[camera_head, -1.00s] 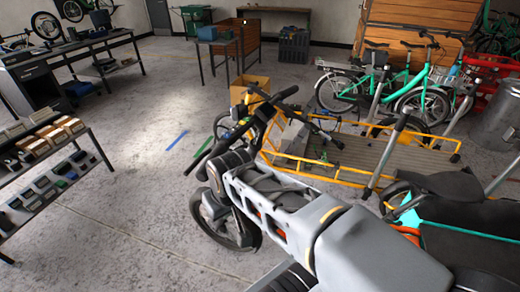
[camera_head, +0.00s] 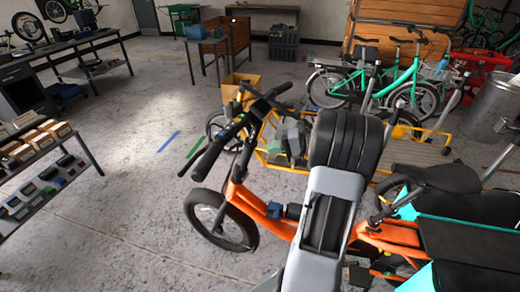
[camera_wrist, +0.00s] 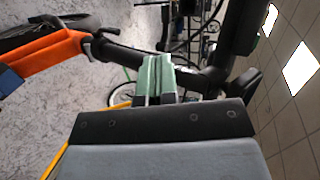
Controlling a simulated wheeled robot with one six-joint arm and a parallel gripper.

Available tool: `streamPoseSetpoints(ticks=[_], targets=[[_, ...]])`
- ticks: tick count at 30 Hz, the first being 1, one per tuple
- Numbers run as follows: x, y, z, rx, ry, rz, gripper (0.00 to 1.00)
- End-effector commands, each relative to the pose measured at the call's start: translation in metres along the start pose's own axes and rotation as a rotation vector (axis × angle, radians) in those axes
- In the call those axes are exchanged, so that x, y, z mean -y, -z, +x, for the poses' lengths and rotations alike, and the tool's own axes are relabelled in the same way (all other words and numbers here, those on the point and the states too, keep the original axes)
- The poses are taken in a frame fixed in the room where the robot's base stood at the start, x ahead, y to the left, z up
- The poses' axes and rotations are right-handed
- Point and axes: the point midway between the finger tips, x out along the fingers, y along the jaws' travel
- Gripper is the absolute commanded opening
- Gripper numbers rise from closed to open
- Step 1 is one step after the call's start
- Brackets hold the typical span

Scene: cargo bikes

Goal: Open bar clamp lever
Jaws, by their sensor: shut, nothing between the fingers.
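An orange cargo bike (camera_head: 258,207) stands in the middle of the head view, with its black handlebar (camera_head: 229,132) at upper left. In the wrist view its orange frame (camera_wrist: 45,58) is at left, joined to a black tube (camera_wrist: 122,54) that runs behind my fingers to a thick black bar (camera_wrist: 240,38) at right. My gripper (camera_wrist: 158,66) is shut and empty, its pale green fingers overlapping the black tube. I cannot tell whether they touch it. I cannot make out the bar clamp lever in either view. My gripper is not distinguishable in the head view, where my arm covers part of the bike.
A yellow-railed cargo bike (camera_head: 418,131) stands behind the orange one, with teal bikes (camera_head: 408,72) farther back. A shelf of small boxes (camera_head: 40,150) is at left. Open concrete floor (camera_head: 120,190) lies between the shelf and the bike.

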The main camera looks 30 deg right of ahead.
Motion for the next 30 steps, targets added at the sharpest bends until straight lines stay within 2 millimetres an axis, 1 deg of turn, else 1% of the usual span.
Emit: streamPoseSetpoints(ticks=[1,9,14,15,21,25,30], targets=[[0.001,-0.001,0.009,0.005,0.000,0.001,0.00],[0.002,-0.002,0.061,0.007,-0.003,0.003,0.00],[0.001,-0.002,0.089,0.007,-0.004,0.002,0.00],[0.004,-0.002,0.094,0.006,-0.004,0.001,0.00],[0.010,-0.002,0.114,0.005,-0.004,0.002,0.00],[0.011,-0.002,0.121,0.004,-0.004,0.002,0.00],[0.012,-0.001,0.124,0.002,-0.004,0.002,0.00]])
